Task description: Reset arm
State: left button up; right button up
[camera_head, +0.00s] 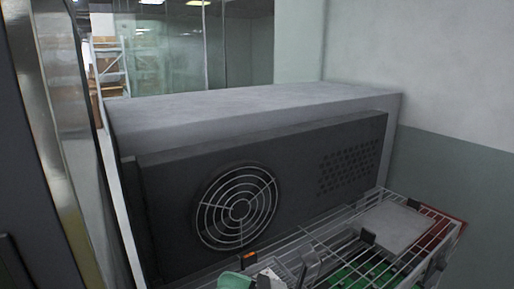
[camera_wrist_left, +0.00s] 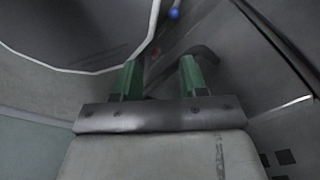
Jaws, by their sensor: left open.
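My left gripper (camera_wrist_left: 160,68) shows in the left wrist view with two green fingers standing apart. Nothing is held between them. Beyond the fingertips are dark grey surfaces, a curved dark bar and a pale cable. In the head view a green piece (camera_head: 235,281) shows at the bottom edge; I cannot tell whether it belongs to my gripper. My right gripper is in neither view.
A large grey box-shaped unit (camera_head: 250,98) with a round fan grille (camera_head: 237,205) fills the middle of the head view. In front is a wire basket (camera_head: 300,243) holding green circuit boards (camera_head: 365,270) and a grey box (camera_head: 392,229). A wall stands at right.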

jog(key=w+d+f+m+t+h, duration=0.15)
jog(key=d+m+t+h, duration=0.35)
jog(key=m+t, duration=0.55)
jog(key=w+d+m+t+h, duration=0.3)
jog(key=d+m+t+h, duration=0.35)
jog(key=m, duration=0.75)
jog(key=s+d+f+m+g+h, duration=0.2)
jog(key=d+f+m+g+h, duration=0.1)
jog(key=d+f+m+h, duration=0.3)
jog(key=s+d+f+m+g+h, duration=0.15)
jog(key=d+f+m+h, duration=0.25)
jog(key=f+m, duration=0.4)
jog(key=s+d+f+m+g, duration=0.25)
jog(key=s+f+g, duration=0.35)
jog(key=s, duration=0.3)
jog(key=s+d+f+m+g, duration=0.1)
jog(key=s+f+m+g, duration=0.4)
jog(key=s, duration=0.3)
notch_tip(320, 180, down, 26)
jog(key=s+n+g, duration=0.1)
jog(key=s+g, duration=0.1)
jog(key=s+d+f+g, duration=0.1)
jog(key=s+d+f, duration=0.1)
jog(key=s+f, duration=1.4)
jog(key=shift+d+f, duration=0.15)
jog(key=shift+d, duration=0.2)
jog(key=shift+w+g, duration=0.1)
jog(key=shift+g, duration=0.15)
